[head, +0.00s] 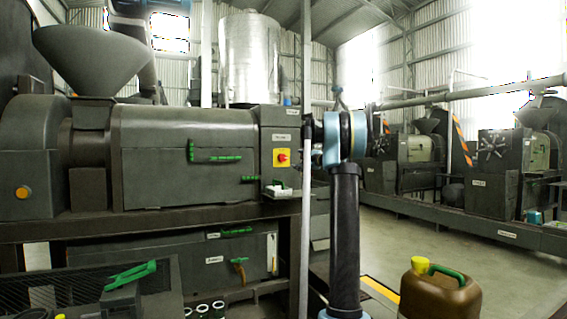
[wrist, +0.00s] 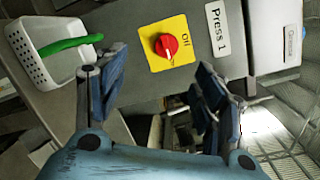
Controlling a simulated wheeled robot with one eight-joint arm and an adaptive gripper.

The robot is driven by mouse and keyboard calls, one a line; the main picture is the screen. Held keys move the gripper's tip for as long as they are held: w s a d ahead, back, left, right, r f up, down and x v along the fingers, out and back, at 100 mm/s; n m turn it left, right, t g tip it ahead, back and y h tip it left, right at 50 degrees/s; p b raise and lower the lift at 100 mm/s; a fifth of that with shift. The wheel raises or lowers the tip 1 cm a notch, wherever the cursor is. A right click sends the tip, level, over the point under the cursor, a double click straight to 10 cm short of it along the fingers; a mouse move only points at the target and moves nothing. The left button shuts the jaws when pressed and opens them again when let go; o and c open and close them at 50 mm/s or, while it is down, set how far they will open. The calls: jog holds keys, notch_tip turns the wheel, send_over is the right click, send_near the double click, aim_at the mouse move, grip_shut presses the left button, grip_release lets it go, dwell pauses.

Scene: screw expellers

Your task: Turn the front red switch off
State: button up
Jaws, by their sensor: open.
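The red switch (head: 282,158) is a round red knob on a yellow square plate, on the end panel of the near dark grey press. In the wrist view the red knob (wrist: 166,46) sits on its yellow plate (wrist: 181,62) marked "Off", beside a "Press 1" label. My gripper (wrist: 158,78) is open and empty, its two blue-grey fingers apart. The knob shows between and beyond the fingertips, with no finger touching it that I can see. In the head view my arm stands just right of the panel, and the gripper's fingers are hard to make out there.
A white basket (wrist: 46,52) holding a green-handled item is left of the switch in the wrist view. A brown jerry can (head: 438,290) stands at the lower right. Other presses (head: 492,180) stand at the right, across open floor (head: 400,232).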

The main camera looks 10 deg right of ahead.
jog(key=w+d, duration=0.1)
jog(key=w, duration=0.1)
jog(key=m, duration=0.1)
send_near(284, 158)
jog(key=shift+t, duration=0.3)
jog(key=x, duration=1)
jog(key=shift+f, duration=0.15)
jog(key=c, duration=1.1)
jog(key=shift+o, duration=0.2)
jog(key=shift+a, duration=0.1)
